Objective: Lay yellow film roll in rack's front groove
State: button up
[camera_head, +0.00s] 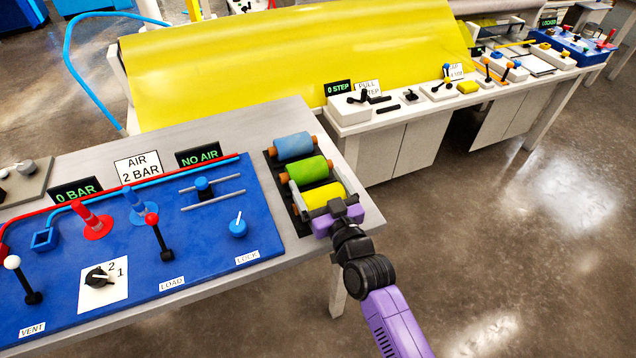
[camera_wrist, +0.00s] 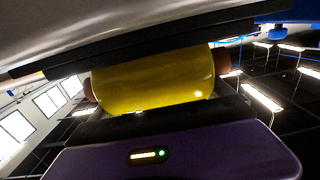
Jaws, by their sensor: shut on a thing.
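The yellow film roll (camera_head: 322,196) is between the fingers of my gripper (camera_head: 316,181), at the front end of the black rack (camera_head: 299,228). In the wrist view the yellow roll (camera_wrist: 155,85) lies across the picture, with brown core ends showing at both sides. My gripper is shut on it. A green roll (camera_head: 309,169) and a blue roll (camera_head: 293,146) lie farther back in the rack. The front groove is hidden under the yellow roll and my gripper, so I cannot tell whether the roll touches it.
The blue panel (camera_head: 215,255) with levers and a knob is left of the rack. The grey table (camera_head: 262,118) ends just right of the rack. A large yellow sheet (camera_head: 290,60) and a white control bench (camera_head: 400,112) stand behind. Open floor is at right.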

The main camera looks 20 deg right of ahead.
jog(key=shift+f, duration=0.25)
jog(key=o, duration=1.5)
jog(key=shift+c, duration=0.2)
jog(key=shift+r+p, duration=0.35)
jog(key=shift+r, duration=0.15)
jog(key=shift+s+f, duration=0.1)
jog(key=shift+s, duration=0.15)
jog(key=s+b, duration=0.4)
jog(key=s, duration=0.7)
jog(key=shift+s, duration=0.3)
